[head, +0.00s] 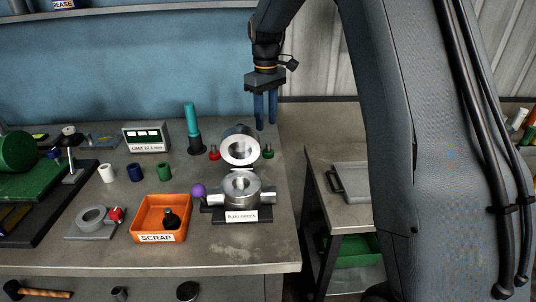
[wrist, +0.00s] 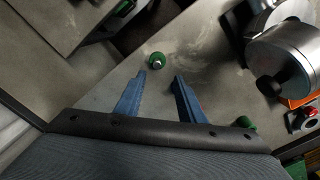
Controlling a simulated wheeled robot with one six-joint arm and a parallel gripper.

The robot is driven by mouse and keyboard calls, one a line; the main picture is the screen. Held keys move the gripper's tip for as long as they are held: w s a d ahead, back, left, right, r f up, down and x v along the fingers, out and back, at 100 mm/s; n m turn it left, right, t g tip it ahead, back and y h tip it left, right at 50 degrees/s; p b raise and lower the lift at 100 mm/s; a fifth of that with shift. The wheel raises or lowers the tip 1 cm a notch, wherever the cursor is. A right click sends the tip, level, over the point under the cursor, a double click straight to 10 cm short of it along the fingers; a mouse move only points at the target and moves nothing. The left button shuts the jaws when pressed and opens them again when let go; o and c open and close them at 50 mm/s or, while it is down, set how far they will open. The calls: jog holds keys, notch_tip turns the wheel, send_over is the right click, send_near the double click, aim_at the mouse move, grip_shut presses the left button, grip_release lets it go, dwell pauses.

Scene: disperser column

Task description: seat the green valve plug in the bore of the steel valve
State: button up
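The green valve plug (head: 268,150) stands on the bench just right of the steel ring. In the wrist view the plug (wrist: 156,60) has a green body and a pale metal tip, and shows just beyond the gap between my fingertips. My gripper (head: 266,127) is open and empty, fingers pointing down, above the bench; it also shows in the wrist view (wrist: 160,77). The steel valve (head: 241,188) sits on a dark base labelled "PLUG: GREEN", its bore facing up and looking empty. In the wrist view steel parts (wrist: 295,55) show at the right edge.
A steel ring-shaped part (head: 240,150) stands tilted behind the valve. A red plug (head: 214,153) is left of it. A purple ball (head: 198,190) is at the valve's left. An orange SCRAP bin (head: 160,218) holds a dark object. The bench's right edge is close to the plug.

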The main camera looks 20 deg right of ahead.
aim_at(268, 142)
jog(key=shift+w+f, duration=0.15)
jog(key=shift+w, duration=0.15)
jog(key=shift+f, duration=0.3)
jog(key=f+p, duration=0.1)
jog(key=f, duration=0.1)
jog(key=f+p, duration=0.1)
jog(key=f, duration=0.1)
jog(key=f+p, duration=0.1)
jog(key=shift+s+d+f, duration=0.3)
jog(key=shift+d+f, duration=0.1)
jog(key=shift+f, duration=0.5)
grip_shut()
